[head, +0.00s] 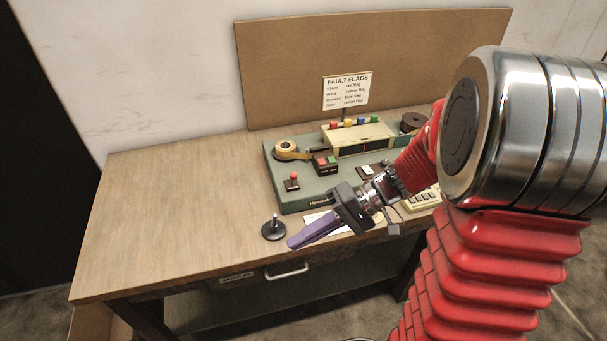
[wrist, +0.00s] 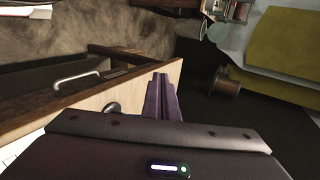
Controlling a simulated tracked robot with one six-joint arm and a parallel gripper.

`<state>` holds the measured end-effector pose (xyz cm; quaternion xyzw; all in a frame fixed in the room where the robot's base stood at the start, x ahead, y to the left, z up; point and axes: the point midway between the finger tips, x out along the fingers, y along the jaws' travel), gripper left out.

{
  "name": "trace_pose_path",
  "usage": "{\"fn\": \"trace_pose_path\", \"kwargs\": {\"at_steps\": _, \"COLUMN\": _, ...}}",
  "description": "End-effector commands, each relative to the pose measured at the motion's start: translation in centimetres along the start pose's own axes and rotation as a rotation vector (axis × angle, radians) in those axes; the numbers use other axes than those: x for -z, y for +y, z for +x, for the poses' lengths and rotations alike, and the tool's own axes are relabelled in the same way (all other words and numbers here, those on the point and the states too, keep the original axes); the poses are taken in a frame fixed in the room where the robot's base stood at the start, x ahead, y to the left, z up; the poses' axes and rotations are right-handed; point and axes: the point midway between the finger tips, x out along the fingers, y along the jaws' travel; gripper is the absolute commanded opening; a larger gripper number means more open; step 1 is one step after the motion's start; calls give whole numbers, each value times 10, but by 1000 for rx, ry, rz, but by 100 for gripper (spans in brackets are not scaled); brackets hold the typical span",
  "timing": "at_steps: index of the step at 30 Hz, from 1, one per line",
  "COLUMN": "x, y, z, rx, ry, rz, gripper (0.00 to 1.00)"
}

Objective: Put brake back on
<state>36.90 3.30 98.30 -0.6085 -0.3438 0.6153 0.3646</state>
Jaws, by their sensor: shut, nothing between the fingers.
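My gripper (head: 297,241) has purple fingers pressed together with nothing between them. In the head view it reaches in from the right, above the front of the table, its tip just right of and below a black upright lever on a round base (head: 274,231). My gripper also shows in the wrist view (wrist: 160,80). The green tape machine (head: 273,163) lies beyond it. A small lever with a red knob (head: 293,177) stands on the machine's front left. No part is marked as the brake, so I cannot tell which lever is the brake or how it is set.
A drawer handle (head: 287,272) sticks out in front. The table's left side is clear.

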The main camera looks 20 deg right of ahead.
Motion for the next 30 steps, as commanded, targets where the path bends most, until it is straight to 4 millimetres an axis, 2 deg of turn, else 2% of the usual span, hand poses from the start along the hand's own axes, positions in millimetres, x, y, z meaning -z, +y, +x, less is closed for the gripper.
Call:
{"fn": "trace_pose_path", "kwargs": {"at_steps": 11, "x": 52, "y": 36, "z": -28, "rx": 330, "ry": 224, "rz": -18, "gripper": 0}}
{"fn": "trace_pose_path", "kwargs": {"at_steps": 18, "x": 81, "y": 73, "z": -58, "rx": 491, "ry": 440, "rz": -50, "gripper": 0}}
{"fn": "trace_pose_path", "kwargs": {"at_steps": 27, "x": 103, "y": 132, "z": -98, "rx": 609, "ry": 741, "rz": -92, "gripper": 0}}
{"fn": "trace_pose_path", "kwargs": {"at_steps": 30, "x": 105, "y": 144, "z": -106, "rx": 621, "ry": 801, "rz": -102, "gripper": 0}}
